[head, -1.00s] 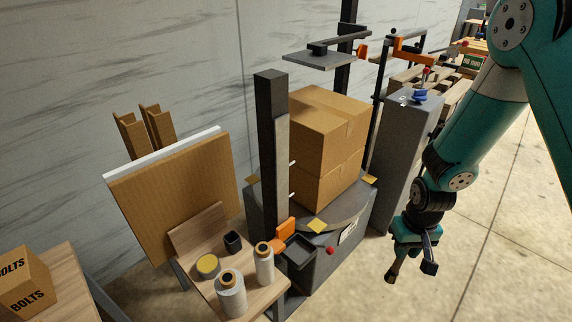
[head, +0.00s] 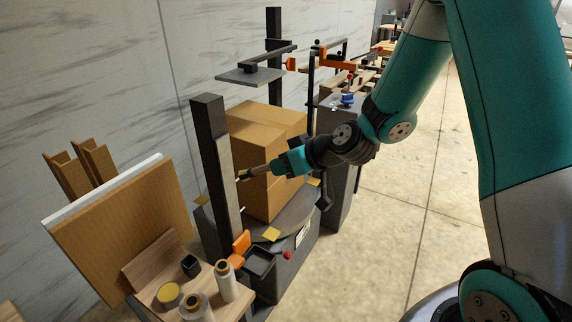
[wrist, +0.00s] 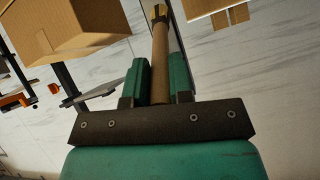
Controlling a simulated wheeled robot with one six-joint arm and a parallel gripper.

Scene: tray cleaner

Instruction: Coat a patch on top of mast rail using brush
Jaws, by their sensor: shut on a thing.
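The mast (head: 208,150) is a tall dark post on a grey base, with a pale, narrow rail strip (head: 227,170) along its right side. My gripper (head: 275,166) is right of the mast at about mid-height, in front of the stacked boxes. It is shut on the brush (head: 253,172), whose brown handle points left toward the rail. In the wrist view the brush (wrist: 160,60) lies between the teal fingers of my gripper (wrist: 158,80), its yellowish end pointing away. The brush end looks close to the rail; I cannot tell whether it touches.
Stacked cartons (head: 268,130) stand on the turntable right behind my gripper. A grey plate on an arm (head: 250,75) hangs above them. A bench (head: 150,290) with rolls and a tin stands at front left, next to a leaning brown board (head: 120,220). Open floor (head: 400,200) lies right.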

